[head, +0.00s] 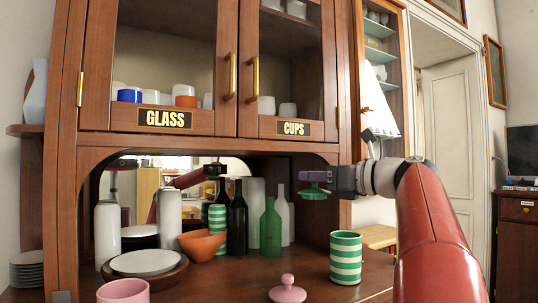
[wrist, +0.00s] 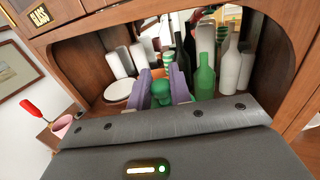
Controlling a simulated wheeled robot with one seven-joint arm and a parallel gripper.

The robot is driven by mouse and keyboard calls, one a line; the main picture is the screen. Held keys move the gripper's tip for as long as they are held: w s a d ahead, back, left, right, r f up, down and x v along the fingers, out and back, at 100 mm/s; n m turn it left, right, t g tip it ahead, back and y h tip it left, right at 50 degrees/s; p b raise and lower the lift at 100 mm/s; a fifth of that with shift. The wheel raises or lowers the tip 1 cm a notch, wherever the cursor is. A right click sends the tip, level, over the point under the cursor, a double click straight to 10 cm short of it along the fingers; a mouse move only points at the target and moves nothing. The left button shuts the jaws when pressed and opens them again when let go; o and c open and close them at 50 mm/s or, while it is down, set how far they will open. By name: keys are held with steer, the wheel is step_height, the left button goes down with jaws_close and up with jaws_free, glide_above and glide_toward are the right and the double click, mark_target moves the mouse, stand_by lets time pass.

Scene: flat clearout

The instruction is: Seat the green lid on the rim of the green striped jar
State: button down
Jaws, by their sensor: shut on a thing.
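The green lid (head: 314,191) hangs from my gripper (head: 316,177), whose purple fingers are shut on its knob. The lid also shows between the fingers (wrist: 163,92) in the wrist view. The green-and-white striped jar (head: 345,258) stands upright and open on the cabinet counter. The lid is above the jar and to its left in the head view, clearly apart from it. In the wrist view I cannot make out the jar itself; my gripper body fills the lower part.
A green bottle (head: 270,228) and a dark bottle (head: 238,222) stand left of the jar. An orange bowl (head: 201,246), plates (head: 147,262), a pink lid (head: 287,290) and a pink pot (head: 122,291) share the counter. The cabinet's underside is above; a mirror lines the back.

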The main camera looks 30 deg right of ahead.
steer(key=s+d+f, duration=0.1)
steer(key=d+f, duration=0.1)
steer(key=d, duration=0.5)
steer(key=shift+s+d+f, duration=0.3)
steer(key=shift+s+f, duration=0.05)
step_height(320, 180, down, 5)
steer(key=b, duration=0.2)
steer(key=shift+b, duration=0.3)
steer(key=shift+p, duration=1.1)
stand_by(1.1)
steer(key=shift+f+b, duration=0.6)
steer(key=shift+f, duration=0.4)
